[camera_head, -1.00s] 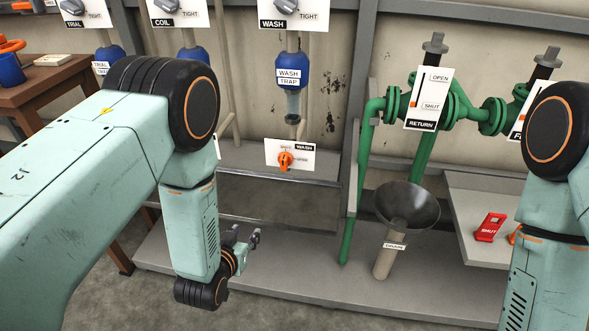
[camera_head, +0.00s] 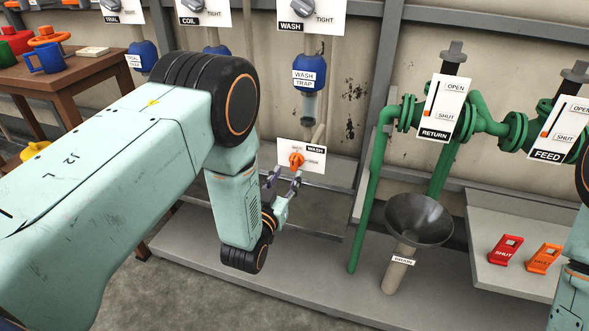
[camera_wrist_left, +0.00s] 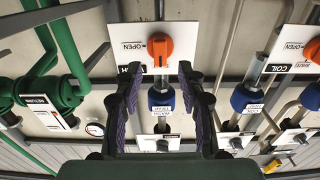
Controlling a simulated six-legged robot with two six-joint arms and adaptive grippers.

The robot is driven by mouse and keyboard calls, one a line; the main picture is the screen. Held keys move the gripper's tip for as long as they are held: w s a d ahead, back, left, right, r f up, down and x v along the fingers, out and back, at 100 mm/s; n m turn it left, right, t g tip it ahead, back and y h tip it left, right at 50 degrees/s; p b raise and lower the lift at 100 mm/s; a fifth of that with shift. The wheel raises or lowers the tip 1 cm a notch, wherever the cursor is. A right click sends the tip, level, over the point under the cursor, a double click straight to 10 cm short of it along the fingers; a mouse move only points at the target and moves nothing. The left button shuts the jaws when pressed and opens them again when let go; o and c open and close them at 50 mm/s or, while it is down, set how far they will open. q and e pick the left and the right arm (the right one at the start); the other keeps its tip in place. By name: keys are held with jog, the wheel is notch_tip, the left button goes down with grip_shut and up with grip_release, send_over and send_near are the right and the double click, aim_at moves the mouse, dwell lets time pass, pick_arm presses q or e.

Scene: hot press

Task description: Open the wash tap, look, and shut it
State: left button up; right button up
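The wash tap (camera_head: 296,159) is a small orange knob on a white plate (camera_head: 315,164) marked WASH, low on the wall below the blue wash trap (camera_head: 306,78). My left gripper (camera_head: 283,180) is just below and in front of the plate, fingers pointing up toward the knob. In the left wrist view the knob (camera_wrist_left: 159,46) stands ahead, centred between the spread fingers (camera_wrist_left: 159,82). The fingers look empty, and I see no contact with the knob. An OPEN label shows beside it. My right gripper is out of view.
A black funnel drain (camera_head: 418,219) and green pipes (camera_head: 366,200) stand right of the tap. A grey shelf (camera_head: 510,228) holds red and orange tags. A wooden table (camera_head: 85,75) with mugs is at far left. A metal ledge (camera_head: 335,195) runs below the tap plate.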

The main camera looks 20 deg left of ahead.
aim_at(293, 165)
pick_arm(q)
jog(key=w+b, duration=0.1)
jog(key=w, duration=0.3)
jog(key=shift+f, duration=0.2)
jog(key=shift+w+r, duration=0.1)
jog(key=shift+w, duration=0.5)
jog(key=c, duration=0.8)
